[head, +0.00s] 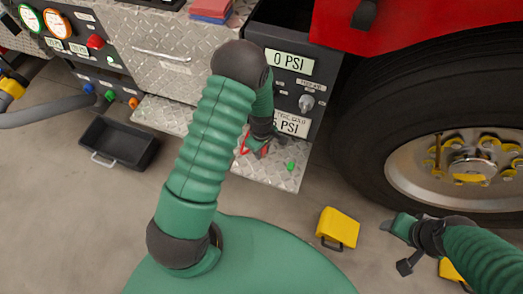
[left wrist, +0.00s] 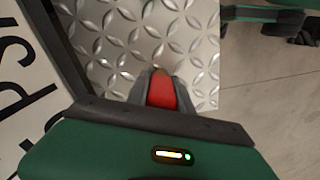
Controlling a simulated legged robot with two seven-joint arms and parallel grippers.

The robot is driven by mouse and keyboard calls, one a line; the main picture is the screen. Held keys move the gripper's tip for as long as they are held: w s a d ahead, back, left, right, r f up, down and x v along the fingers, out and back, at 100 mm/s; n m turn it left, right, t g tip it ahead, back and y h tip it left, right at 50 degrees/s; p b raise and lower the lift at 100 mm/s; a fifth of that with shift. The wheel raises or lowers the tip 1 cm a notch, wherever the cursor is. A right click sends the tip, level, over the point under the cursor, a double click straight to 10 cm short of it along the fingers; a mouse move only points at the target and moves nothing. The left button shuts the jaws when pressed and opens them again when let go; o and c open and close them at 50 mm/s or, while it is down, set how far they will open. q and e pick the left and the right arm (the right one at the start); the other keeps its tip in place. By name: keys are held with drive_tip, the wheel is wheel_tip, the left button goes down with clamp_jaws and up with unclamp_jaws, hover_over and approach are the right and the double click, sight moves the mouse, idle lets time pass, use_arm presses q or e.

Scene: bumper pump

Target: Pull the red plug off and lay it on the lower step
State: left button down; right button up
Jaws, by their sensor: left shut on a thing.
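The red plug (left wrist: 162,94) is clamped between the fingers of my left gripper in the left wrist view, with diamond plate behind it. In the head view my left gripper (head: 257,150) is low in front of the panel, over the lower step (head: 277,176), and a bit of red (head: 243,141) shows beside it. I cannot tell whether the plug touches the step. The lower step also shows in the left wrist view (left wrist: 115,45). My right gripper (head: 390,226) is at the lower right, away from the step; its jaw opening is unclear.
The panel above has PSI labels (head: 289,62) and a metal fitting (head: 306,103). A black tray (head: 118,143) and a yellow chock (head: 338,227) are on the floor. A large tyre (head: 405,110) stands right.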

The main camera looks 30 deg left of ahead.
use_arm(q)
drive_tip(key=c, duration=1.1)
unclamp_jaws()
drive_tip(key=shift+o, duration=0.2)
drive_tip(key=shift+r, duration=0.1)
